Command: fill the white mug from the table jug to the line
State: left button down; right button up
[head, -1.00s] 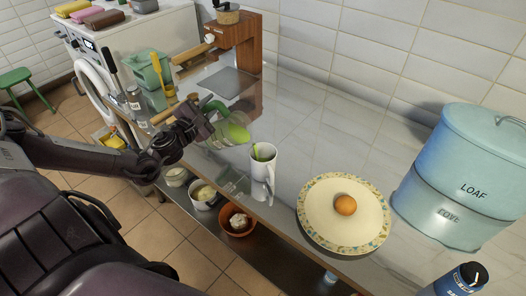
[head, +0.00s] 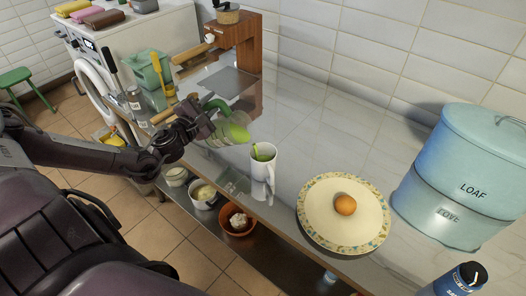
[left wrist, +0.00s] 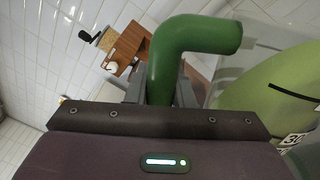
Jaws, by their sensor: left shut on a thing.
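My left gripper (head: 207,121) is shut on the handle of a green jug (head: 236,134), held above the counter to the left of the white mug. The jug looks tilted, its far end toward the mug. In the left wrist view the thick green handle (left wrist: 196,38) rises from between the fingers, and the pale green jug body (left wrist: 272,88) shows a black line and a number label. The white mug (head: 263,177) stands upright near the counter's front edge. Something green shows inside its mouth. I cannot make out a fill line or a stream. My right gripper is not in view.
A patterned plate (head: 316,224) with a brown egg-like thing (head: 345,205) lies right of the mug. A blue bread bin (head: 452,180) stands at the right, a wooden stand (head: 236,48) at the back. The counter behind the mug is clear. Bowls (head: 238,220) sit on a lower shelf.

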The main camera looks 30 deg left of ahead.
pick_arm(q)
jog(key=shift+w+d+r+m, duration=0.1)
jog(key=shift+d+r+m, duration=0.3)
jog(key=shift+r, duration=0.2)
dwell(0.9)
